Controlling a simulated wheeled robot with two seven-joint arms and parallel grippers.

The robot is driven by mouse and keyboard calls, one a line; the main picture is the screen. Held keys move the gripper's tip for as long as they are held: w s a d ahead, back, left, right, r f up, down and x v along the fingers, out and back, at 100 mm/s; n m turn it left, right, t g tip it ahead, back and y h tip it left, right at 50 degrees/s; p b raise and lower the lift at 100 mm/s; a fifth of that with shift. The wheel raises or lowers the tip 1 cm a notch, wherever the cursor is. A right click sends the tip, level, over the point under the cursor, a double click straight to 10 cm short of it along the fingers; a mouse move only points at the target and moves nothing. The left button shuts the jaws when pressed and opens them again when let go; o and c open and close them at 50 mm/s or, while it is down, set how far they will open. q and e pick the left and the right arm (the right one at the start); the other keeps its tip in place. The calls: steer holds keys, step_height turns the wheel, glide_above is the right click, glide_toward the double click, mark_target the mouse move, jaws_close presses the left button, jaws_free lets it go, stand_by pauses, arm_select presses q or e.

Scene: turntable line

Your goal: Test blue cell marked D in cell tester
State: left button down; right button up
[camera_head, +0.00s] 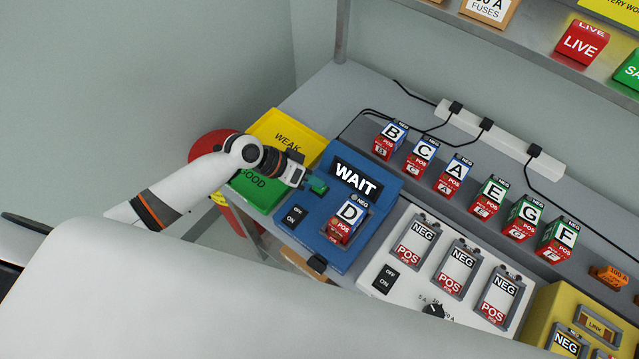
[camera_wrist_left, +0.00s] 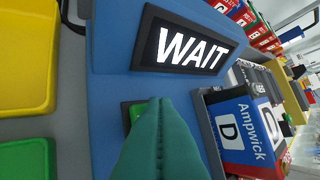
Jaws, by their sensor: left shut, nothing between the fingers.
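The blue cell marked D (camera_head: 348,216) lies in the cradle of the blue cell tester (camera_head: 317,238), its red POS end toward the front. It also shows in the left wrist view (camera_wrist_left: 240,131), with "Ampwick" on its side. The tester's display (camera_head: 356,179) reads WAIT. My left gripper (camera_head: 317,186) is shut and empty, its teal fingertips at the tester's green button (camera_wrist_left: 133,110), left of the cell. The fingers hide most of the button; I cannot tell whether they press it. An ON/OFF switch (camera_head: 294,216) sits in front. My right gripper is not in view.
The yellow WEAK tray (camera_head: 310,145) and green GOOD tray (camera_head: 244,190) stand left of the tester. A white charger (camera_head: 403,283) with empty bays is to its right. Several lettered cells (camera_head: 454,177) stand in a row behind, near black cables and a power strip (camera_head: 500,135).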

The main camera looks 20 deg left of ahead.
arm_select(q)
steer(key=shift+r+p, duration=0.35)
steer(key=shift+r, duration=0.3)
steer(key=shift+r, duration=0.1)
step_height(320, 180, up, 5)
steer(key=p, duration=0.4)
steer(key=shift+p, duration=0.3)
stand_by(0.3)
